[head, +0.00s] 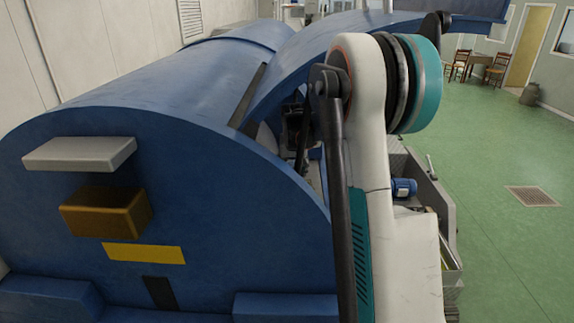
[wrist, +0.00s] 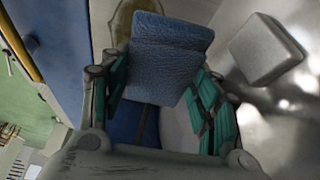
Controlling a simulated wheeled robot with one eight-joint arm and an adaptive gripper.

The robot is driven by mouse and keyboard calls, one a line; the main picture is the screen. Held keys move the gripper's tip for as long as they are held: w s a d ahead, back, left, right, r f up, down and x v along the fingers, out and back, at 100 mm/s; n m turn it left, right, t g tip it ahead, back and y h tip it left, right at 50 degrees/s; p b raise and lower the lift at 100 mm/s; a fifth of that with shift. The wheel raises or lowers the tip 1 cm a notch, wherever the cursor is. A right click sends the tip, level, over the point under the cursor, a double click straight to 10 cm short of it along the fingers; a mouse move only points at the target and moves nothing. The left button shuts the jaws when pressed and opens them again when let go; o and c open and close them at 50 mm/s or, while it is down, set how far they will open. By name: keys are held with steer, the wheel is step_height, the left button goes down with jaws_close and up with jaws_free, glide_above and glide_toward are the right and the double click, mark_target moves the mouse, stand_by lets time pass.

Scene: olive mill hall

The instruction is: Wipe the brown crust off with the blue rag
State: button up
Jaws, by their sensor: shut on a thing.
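In the wrist view my gripper (wrist: 157,82) is shut on the blue rag (wrist: 170,50), a folded, textured pad held between the teal fingers. Behind the rag's upper left edge, a brown crust (wrist: 122,20) shows as an olive-brown patch on a pale metal surface. The rag covers part of the patch, and I cannot tell whether it touches it. In the head view my arm reaches into the opening of a blue machine, and the rag and crust are hidden there.
A pale grey block (wrist: 266,48) sits on the shiny metal right of the rag. The blue machine housing (head: 170,190) and its raised curved lid (head: 360,22) stand around my arm. The green floor (head: 500,235) at right is largely clear.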

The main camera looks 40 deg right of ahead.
steer(key=shift+f+b, duration=1.55)
steer(key=shift+f, duration=1.4)
steer(key=shift+f+b, duration=0.8)
steer(key=shift+f, duration=0.3)
steer(key=shift+s+d, duration=0.1)
steer(key=shift+s, duration=0.05)
